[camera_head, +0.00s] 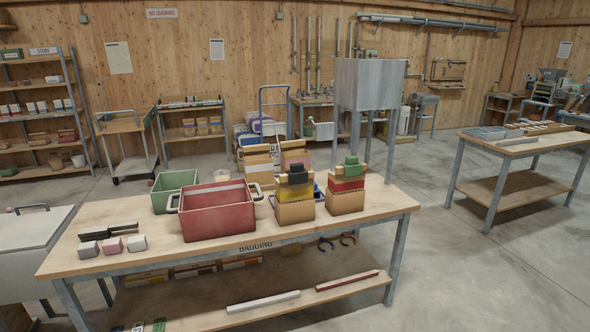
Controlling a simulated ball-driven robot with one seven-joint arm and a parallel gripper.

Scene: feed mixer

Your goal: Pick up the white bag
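Three small blocky items that look like little bags stand in a row at the left front of the bagging table (222,243). The left one (88,249) is greyish white, the middle one (111,245) is pink, and the right one (136,242) is white. They are small in the view, and I cannot tell for sure which is the white bag. More pale and coloured sacks (255,127) are stacked on the blue-framed trolley behind the table, partly hidden. My gripper does not show in this view.
A black tool (108,231) lies just behind the small items. A red crate (217,211), a green crate (173,187) and brown boxes with coloured blocks (294,204) stand to the right. A white-lidded bin (32,230) stands at the left.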

